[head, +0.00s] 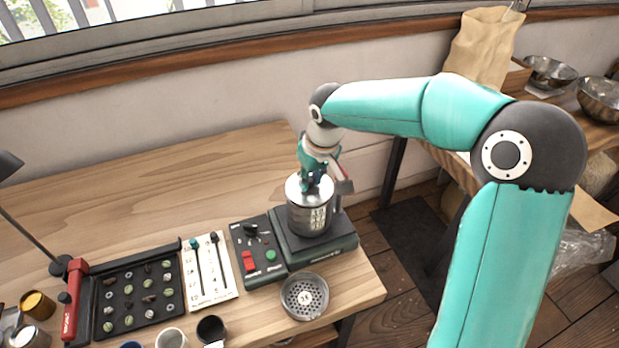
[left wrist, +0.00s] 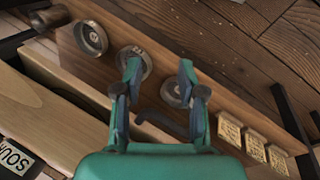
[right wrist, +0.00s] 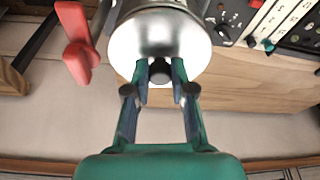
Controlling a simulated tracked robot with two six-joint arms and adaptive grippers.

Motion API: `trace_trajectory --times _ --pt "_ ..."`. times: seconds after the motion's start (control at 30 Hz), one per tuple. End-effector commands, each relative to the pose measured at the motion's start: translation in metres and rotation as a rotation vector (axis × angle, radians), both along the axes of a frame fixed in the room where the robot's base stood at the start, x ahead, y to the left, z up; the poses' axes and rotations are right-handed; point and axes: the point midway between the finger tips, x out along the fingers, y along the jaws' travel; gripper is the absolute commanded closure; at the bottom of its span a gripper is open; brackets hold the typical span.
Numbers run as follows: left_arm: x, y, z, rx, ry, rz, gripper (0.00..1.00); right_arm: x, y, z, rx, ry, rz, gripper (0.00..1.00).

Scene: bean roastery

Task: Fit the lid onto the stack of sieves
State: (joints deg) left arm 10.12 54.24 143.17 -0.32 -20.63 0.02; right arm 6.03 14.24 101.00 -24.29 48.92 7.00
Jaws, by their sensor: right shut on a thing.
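My right gripper (head: 313,184) reaches down over the stack of sieves (head: 310,218), a silver cylinder on the dark green shaker base. In the right wrist view its fingers (right wrist: 160,75) are shut on the black knob of the shiny round lid (right wrist: 165,40). The lid (head: 296,188) is at the top of the stack, roughly in line with it. I cannot tell whether it is fully seated or a small gap is left; the gripper hides part of it. My left gripper (left wrist: 158,80) is open and empty, outside the head view.
A red-handled lever (right wrist: 78,45) stands close beside the stack. A perforated metal dish (head: 305,296) lies in front of the shaker base (head: 340,244). The control box (head: 258,252) is to its left. Below my left gripper a wooden shelf holds round metal pieces (left wrist: 90,38).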

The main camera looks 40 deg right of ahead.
Motion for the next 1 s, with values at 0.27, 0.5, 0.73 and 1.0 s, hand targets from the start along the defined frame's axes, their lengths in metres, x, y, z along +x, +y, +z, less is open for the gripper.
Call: trace_trajectory --times 0.27,0.5,0.73,1.0 --pt "0.0 0.0 -0.004 0.0 0.0 0.0 0.6 0.0 0.0 -0.005 0.0 -0.001 -0.001 1.0" --pt "0.0 0.0 -0.009 0.0 0.0 0.0 0.6 0.0 0.0 -0.01 0.0 -0.001 -0.001 1.0" --pt "0.0 0.0 -0.009 0.0 0.0 0.0 0.6 0.0 -0.001 -0.01 0.0 -0.001 -0.001 0.66" --pt "0.0 0.0 -0.007 0.0 0.0 0.0 0.6 -0.001 -0.001 -0.008 0.0 0.0 -0.001 0.66"
